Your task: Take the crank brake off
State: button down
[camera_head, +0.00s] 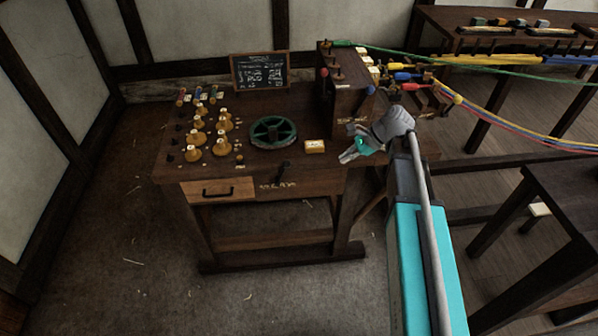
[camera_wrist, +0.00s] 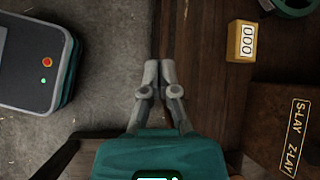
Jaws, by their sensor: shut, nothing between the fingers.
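A green handwheel (camera_head: 273,132) lies flat on the brown bench top; its rim also shows at the top right of the wrist view (camera_wrist: 294,9). A small dark lever (camera_head: 283,172) stands at the bench's front edge, above yellow lettering too small to read. It may be the crank brake; I cannot tell its setting. My gripper (camera_head: 349,156) is over the bench's front right part, right of the lever and apart from it. In the wrist view my gripper (camera_wrist: 161,70) has its fingers together, empty, above the bench's edge.
A yellow counter (camera_head: 315,147) reading 000 in the wrist view sits between wheel and gripper. A dark box (camera_head: 345,95) with knobs stands behind; coloured ropes run right. Several yellow bobbins (camera_head: 194,153) stand left. A chalkboard (camera_head: 260,71) stands behind. Floor in front is clear.

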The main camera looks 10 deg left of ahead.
aim_at(304, 164)
jog(key=shift+w+a+f+m+y+b, duration=0.45)
jog(key=shift+w+m+b, duration=0.2)
jog(key=shift+w+b, duration=0.1)
jog(key=shift+w+a+f+m+y+b, duration=0.3)
jog(key=shift+w+f+m+y+b, duration=0.1)
jog(key=shift+w+m+b, duration=0.3)
jog(key=shift+w+a+f+m+y+b, duration=0.35)
jog(key=shift+w+a+m+y+b, duration=0.1)
jog(key=shift+w+m+b, duration=0.25)
jog(key=b+x, duration=0.5)
jog(key=x, duration=0.4)
jog(key=shift+s+f+b, duration=0.2)
jog(key=shift+f+b, duration=0.1)
jog(key=shift+b, duration=0.1)
jog(key=a, duration=0.3)
jog(key=shift+s+r, duration=0.1)
jog(key=shift+r, duration=0.2)
jog(key=shift+a+p, duration=0.35)
jog(key=shift+a, duration=0.45)
jog(key=shift+r+p, duration=0.25)
jog(key=shift+p, duration=0.15)
